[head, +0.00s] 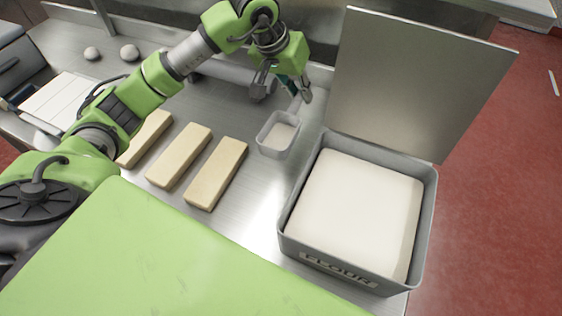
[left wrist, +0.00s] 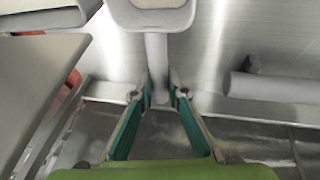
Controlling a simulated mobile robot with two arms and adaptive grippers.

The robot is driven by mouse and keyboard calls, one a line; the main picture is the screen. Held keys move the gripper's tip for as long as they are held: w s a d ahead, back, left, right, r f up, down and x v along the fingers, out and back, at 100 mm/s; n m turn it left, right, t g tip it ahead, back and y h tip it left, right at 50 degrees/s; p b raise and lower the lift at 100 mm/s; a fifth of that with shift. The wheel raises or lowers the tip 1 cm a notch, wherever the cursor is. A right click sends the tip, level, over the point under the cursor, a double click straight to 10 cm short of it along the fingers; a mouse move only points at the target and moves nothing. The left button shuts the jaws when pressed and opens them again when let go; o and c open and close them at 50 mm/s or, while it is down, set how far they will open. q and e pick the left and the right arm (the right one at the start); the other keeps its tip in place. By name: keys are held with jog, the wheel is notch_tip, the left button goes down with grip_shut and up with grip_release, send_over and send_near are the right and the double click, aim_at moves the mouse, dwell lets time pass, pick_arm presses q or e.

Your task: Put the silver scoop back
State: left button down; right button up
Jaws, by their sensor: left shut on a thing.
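The silver scoop (head: 268,143) is a small grey box-shaped scoop with pale material inside. In the head view it is just left of the flour bin (head: 430,215), which is open and full of white flour. My left gripper (head: 286,92) is shut on the scoop's handle. In the left wrist view the handle lies between the fingertips (left wrist: 158,97), and the scoop's body (left wrist: 152,14) is at the top edge. I cannot tell whether the scoop touches the counter. My right gripper is out of view.
Several pale dough bars (head: 216,173) lie left of the scoop on the steel counter (head: 262,205). The bin's raised lid (head: 415,75) stands behind it. A grey cylinder (head: 225,73) lies near the back, with two dough balls (head: 129,53) farther left.

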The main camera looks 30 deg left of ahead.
pick_arm(q)
notch_tip(320, 180, down, 6)
jog(key=shift+a+f+p, duration=0.15)
jog(key=shift+p, duration=0.75)
notch_tip(320, 180, down, 3)
jog(key=shift+f+p, duration=0.15)
jog(key=shift+p, duration=0.45)
jog(key=shift+f, duration=0.45)
jog(key=c, duration=2)
grip_release()
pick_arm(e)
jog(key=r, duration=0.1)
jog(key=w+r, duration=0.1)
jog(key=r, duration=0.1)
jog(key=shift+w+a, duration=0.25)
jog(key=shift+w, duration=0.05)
